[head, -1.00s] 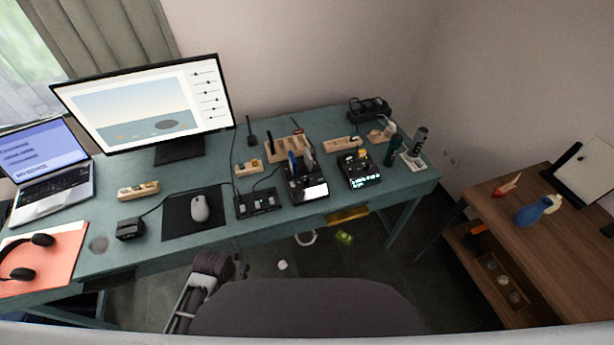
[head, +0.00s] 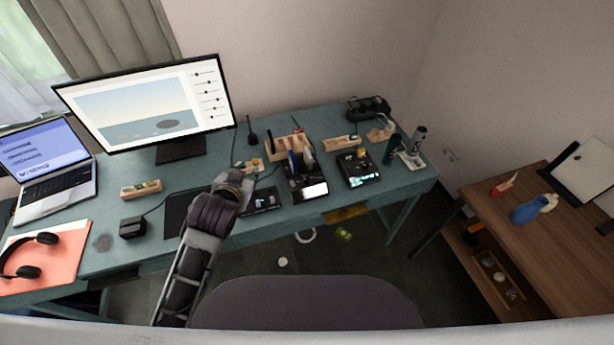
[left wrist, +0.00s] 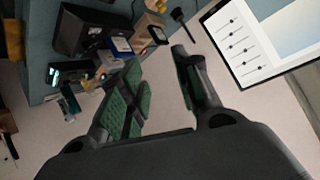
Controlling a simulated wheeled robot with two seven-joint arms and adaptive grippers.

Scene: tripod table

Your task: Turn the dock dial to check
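Black desk devices that could be the dock stand right of the mouse pad. One is a flat box with pale squares (head: 262,201), partly covered by my left gripper. My left gripper (head: 247,172) is over the desk near the flat box. In the left wrist view its two green-padded fingers (left wrist: 160,78) are apart with nothing between them. My right gripper is not in view.
A monitor (head: 150,105) stands behind the arm, with a laptop (head: 50,165) and headphones (head: 32,255) at left. Wooden holders (head: 342,143) and a power strip (head: 369,108) fill the back right.

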